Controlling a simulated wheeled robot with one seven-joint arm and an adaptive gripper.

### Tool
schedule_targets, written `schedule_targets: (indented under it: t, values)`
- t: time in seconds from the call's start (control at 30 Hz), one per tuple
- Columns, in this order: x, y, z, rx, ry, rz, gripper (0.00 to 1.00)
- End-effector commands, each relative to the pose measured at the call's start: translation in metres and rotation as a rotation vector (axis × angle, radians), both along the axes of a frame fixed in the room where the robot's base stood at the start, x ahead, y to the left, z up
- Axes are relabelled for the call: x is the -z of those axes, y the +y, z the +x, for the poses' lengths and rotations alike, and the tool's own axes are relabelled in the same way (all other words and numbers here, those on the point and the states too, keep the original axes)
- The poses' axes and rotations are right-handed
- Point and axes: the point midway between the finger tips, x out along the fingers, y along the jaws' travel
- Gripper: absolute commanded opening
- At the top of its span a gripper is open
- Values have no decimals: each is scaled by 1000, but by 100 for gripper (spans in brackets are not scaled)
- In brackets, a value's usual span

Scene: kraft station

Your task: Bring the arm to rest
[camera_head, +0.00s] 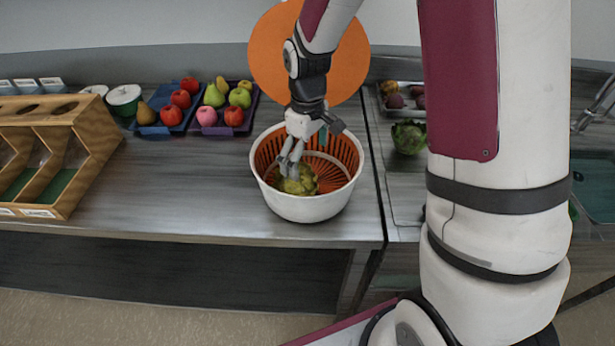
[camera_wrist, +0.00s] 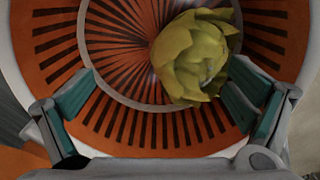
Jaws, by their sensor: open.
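My gripper (camera_head: 306,152) reaches down into a white bowl (camera_head: 307,206) with an orange slotted basket (camera_head: 345,160) inside. A yellow-green leafy vegetable (camera_head: 299,181), like a small lettuce or artichoke, lies in the basket below my fingers. In the wrist view my gripper (camera_wrist: 160,115) is open, with its two fingers wide apart at the left and right. The vegetable (camera_wrist: 193,58) shows beyond them, closer to the right finger. I cannot tell whether that finger touches it. The fingers hide part of the basket.
An orange disc (camera_head: 268,50) stands behind my arm. Blue (camera_head: 150,129) and purple (camera_head: 246,128) trays of fruit are at the back. A wooden rack (camera_head: 92,130) stands at the left. A green cabbage-like head (camera_head: 409,138) lies at the right. The counter (camera_head: 190,190) left of the bowl is clear.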

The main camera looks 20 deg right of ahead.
Motion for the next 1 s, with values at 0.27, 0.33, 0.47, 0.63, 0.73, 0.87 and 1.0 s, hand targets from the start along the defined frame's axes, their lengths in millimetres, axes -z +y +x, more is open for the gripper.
schedule_targets:
  t: [0.27, 0.33, 0.47, 0.63, 0.73, 0.87, 1.0]
  values:
    - [-43, 0, 1, 0, -1, 0, 98]
    - [-47, 0, 0, 0, -1, 0, 98]
    - [-51, 0, 0, 0, 0, 0, 98]
    - [-56, 0, -2, 6, -7, -1, 98]
    - [-77, -1, -10, 36, -37, -8, 98]
    - [-117, -1, -32, 107, -100, -14, 98]
    - [-157, -2, -63, 196, -171, -11, 98]
